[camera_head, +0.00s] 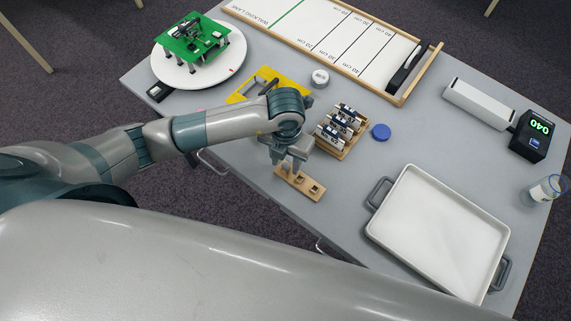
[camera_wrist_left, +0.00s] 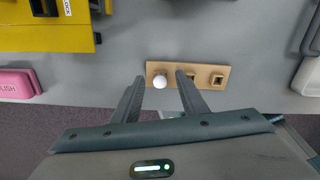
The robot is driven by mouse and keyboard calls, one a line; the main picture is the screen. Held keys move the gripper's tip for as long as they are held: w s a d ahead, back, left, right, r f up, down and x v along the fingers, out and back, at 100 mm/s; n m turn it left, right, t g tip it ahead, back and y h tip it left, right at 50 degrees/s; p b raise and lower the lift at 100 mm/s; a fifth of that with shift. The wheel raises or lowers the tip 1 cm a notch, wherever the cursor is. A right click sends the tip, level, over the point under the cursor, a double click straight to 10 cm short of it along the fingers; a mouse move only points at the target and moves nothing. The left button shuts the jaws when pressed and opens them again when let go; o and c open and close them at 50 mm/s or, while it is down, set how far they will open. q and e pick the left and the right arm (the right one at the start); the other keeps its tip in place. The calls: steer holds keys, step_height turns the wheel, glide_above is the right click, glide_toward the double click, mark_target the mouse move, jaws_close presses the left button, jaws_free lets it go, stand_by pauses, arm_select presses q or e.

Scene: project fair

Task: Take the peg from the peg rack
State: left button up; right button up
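The peg rack (camera_head: 313,191) is a small light wooden strip with square holes near the table's front edge. In the left wrist view the rack (camera_wrist_left: 236,78) lies just beyond my fingertips, with two empty square sockets to the right. The peg (camera_wrist_left: 160,82) shows there as a round white knob at the rack's left end. My left gripper (camera_head: 288,165) points down over the rack. In the left wrist view my left gripper (camera_wrist_left: 160,75) is open, one finger on each side of the knob, with gaps visible. The peg is not clear in the head view. My right gripper is not in view.
A wooden holder (camera_head: 335,150) with several dark-and-silver parts stands close behind the rack. A blue disc (camera_head: 381,132) lies beside it. A white tray (camera_head: 440,230) fills the right front. A yellow frame (camera_head: 270,80) lies behind my arm. A round white stand (camera_head: 220,70) holds a green board.

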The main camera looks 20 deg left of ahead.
mark_target(286, 164)
arm_select(q)
jaws_close()
steer(key=shift+r, duration=0.15)
steer(key=shift+r+b, duration=0.35)
steer(key=shift+r, duration=0.2)
step_height(286, 164, up, 2)
steer(key=shift+w+r+b, duration=0.1)
steer(key=shift+r+b, duration=0.05)
steer(key=shift+b, duration=0.35)
steer(key=s+d+r, duration=0.7)
steer(key=d, duration=0.2)
steer(key=shift+d+r, duration=0.2)
